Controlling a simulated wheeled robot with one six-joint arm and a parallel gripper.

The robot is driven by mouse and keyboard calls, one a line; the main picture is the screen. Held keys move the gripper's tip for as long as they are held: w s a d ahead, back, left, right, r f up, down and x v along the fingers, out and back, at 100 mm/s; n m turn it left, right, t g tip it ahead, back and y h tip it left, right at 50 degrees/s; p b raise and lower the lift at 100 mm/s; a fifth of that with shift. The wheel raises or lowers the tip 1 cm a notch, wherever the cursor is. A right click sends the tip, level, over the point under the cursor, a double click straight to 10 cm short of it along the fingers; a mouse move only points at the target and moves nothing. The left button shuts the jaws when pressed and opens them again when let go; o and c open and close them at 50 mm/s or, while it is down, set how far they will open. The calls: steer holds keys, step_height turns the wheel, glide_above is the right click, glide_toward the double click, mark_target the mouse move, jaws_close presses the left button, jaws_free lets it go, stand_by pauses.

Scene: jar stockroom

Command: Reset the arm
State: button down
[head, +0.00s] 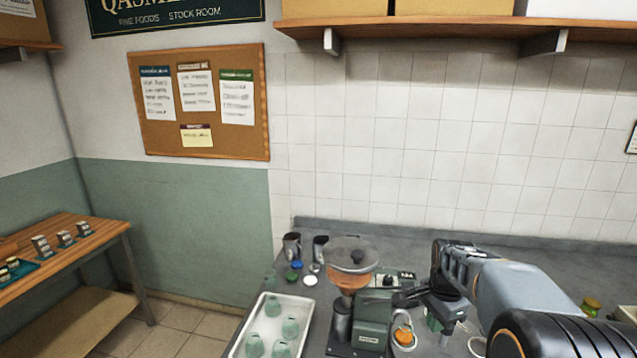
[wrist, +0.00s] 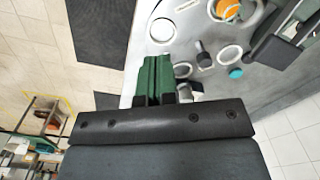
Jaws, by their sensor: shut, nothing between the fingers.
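My arm reaches in from the lower right of the head view over the grey counter (head: 480,235). My gripper (head: 434,322) hangs at its end, pointing down, partly hidden by the wrist. In the wrist view the green fingers of my gripper (wrist: 153,78) lie together, shut, with nothing seen between them. Below and beside them in that view are the counter's grey top and the tiled floor.
A filling machine with an orange hopper (head: 350,278) stands left of my gripper. A jar with orange contents (head: 404,337) is close by. A white tray (head: 236,345) holds several green jars. A wooden table (head: 75,243) stands at far left; a shelf (head: 430,24) runs above.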

steer(key=s+a+n+t+b, duration=0.1)
steer(key=s+a+n+t, duration=0.1)
steer(key=s+a+n, duration=0.3)
steer(key=s+a+r+n+t+b, duration=0.1)
steer(key=s+a+n, duration=0.3)
steer(key=s+n, duration=0.5)
steer(key=shift+s+a+r+t+b, duration=0.15)
steer(key=shift+s+a+t+b, duration=0.25)
steer(key=shift+s+t+b, duration=0.35)
steer(key=shift+w, duration=0.15)
